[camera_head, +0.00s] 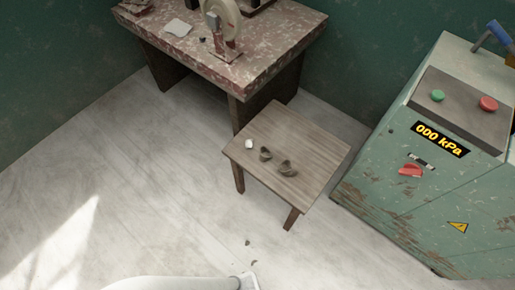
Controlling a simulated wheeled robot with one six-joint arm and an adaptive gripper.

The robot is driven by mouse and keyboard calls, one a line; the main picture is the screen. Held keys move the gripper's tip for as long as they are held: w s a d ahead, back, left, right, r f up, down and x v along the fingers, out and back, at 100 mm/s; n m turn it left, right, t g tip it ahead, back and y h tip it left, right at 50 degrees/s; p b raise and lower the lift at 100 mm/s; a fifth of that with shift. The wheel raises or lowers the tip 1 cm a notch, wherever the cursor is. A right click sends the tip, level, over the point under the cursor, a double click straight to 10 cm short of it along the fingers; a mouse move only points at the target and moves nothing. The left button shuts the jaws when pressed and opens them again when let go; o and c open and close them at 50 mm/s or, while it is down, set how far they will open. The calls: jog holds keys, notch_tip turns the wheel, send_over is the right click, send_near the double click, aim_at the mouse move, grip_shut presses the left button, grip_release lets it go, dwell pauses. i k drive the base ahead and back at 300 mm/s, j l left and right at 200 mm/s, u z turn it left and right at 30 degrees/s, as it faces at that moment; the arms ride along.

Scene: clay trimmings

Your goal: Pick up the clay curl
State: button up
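Two small grey-brown curled pieces, which look like clay curls, lie on the low wooden stool: one curl (265,154) near the middle of its top and another curl (287,168) to the right and nearer me. I cannot tell which piece is the task's clay curl. A white link of my arm shows at the bottom edge, close below the floor scraps.
The stool (318,160) also bears a small white piece (249,144). Behind it stands a worn reddish workbench (270,50) with a wheel-like device (222,25) and a pale sheet (178,28). A green pressure cabinet (380,190) stands right. The floor at left is clear.

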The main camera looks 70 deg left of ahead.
aim_at(263, 158)
jog(key=u, duration=1.6)
jog(key=i+u, duration=0.35)
jog(key=i+l+u, duration=0.1)
jog(key=u, duration=0.25)
jog(key=i+l+u, duration=0.15)
jog(key=u, duration=0.2)
jog(key=i, duration=0.05)
